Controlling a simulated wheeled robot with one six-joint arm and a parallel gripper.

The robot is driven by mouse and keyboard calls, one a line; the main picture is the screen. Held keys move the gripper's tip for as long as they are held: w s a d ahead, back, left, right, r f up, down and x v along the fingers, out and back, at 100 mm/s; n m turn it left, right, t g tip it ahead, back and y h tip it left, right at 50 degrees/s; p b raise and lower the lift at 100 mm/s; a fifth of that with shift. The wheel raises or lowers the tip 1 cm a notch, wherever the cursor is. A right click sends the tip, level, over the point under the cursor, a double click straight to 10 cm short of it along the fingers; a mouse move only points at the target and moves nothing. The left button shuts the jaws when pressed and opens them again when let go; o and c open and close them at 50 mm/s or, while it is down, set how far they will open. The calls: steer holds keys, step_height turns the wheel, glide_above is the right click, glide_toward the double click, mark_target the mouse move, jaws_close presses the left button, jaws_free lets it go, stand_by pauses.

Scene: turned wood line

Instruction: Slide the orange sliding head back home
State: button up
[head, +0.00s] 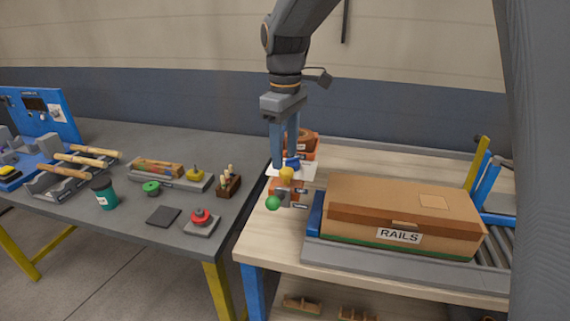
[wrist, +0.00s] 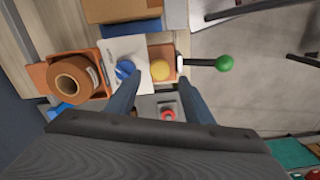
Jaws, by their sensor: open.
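An orange block (head: 289,187), which looks like the sliding head, sits at the left end of the light wood bench. A yellow knob (head: 286,173) is on top of it. In the wrist view the block (wrist: 155,50) shows around the yellow knob (wrist: 160,69), beside a white sheet with a blue knob (wrist: 125,69). A lever with a green ball (wrist: 224,63) sticks out past its other side. My gripper (head: 284,166) is open, pointing down above the yellow knob. In the wrist view the knob appears between the fingertips; I cannot tell whether they touch it.
An orange tape holder with a brown roll (wrist: 75,79) stands behind the sheet. A cardboard box labelled RAILS (head: 400,215) fills the bench to the right. The grey table (head: 130,210) on the left holds a red-knobbed piece (head: 201,219), a teal cup (head: 104,194) and mallets.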

steer(key=shift+r+b, duration=0.45)
steer(key=shift+r, duration=1.55)
steer(key=s+d+f+m+t+b, duration=0.1)
steer(key=s+d+f+m+b, duration=0.1)
steer(key=s+d+f+m, duration=1)
steer(key=s+d+f, duration=0.4)
steer(key=d+f, duration=0.3)
steer(key=shift+s+d, duration=0.15)
steer(key=shift+s, duration=0.1)
